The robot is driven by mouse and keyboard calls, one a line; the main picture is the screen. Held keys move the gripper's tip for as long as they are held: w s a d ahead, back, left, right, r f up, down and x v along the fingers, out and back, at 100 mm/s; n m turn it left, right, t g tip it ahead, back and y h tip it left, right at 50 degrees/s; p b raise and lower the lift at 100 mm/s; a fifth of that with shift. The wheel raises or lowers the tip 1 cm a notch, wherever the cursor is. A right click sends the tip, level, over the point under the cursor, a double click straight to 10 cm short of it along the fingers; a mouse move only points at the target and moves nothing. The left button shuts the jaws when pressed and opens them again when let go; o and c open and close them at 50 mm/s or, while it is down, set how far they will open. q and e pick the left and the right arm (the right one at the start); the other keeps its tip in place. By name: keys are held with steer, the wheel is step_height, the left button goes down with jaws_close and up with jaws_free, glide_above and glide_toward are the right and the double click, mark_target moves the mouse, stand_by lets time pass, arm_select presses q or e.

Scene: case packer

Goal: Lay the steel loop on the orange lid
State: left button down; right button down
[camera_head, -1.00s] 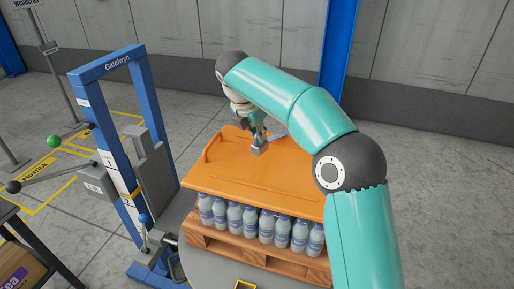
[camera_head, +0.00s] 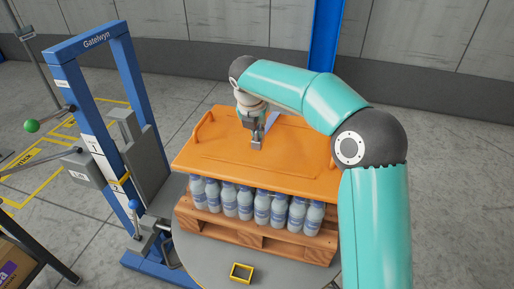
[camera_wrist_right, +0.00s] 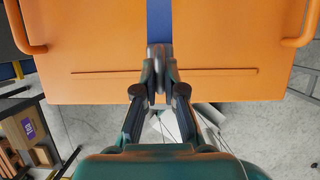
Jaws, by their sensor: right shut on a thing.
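The orange lid (camera_head: 215,155) lies over several bottles on a wooden pallet. It also fills the upper part of the right wrist view (camera_wrist_right: 90,50), with a raised handle at each side. My right gripper (camera_head: 256,143) is shut above the middle of the lid and points down; it also shows in the right wrist view (camera_wrist_right: 158,62). A flat blue-grey strip, which looks like the steel loop (camera_wrist_right: 159,22), runs from its jaws. The strip shows partly behind the gripper in the head view (camera_head: 272,121). I cannot tell whether it touches the lid. My left gripper is not in view.
The blue frame (camera_head: 130,85) marked Gatelwyn stands left of the load, with ball-ended levers. The bottles (camera_head: 245,203) and pallet (camera_head: 225,232) sit on a grey round platform (camera_head: 200,255), with a yellow frame (camera_head: 241,273) at its front. A wall is behind.

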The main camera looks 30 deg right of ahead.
mark_target(256, 141)
step_height(256, 141, down, 6)
steer(key=shift+r, duration=0.1)
stand_by(0.4)
steer(key=c, duration=1.3)
jaws_free()
steer(key=shift+o, duration=0.2)
steer(key=v, duration=1.2)
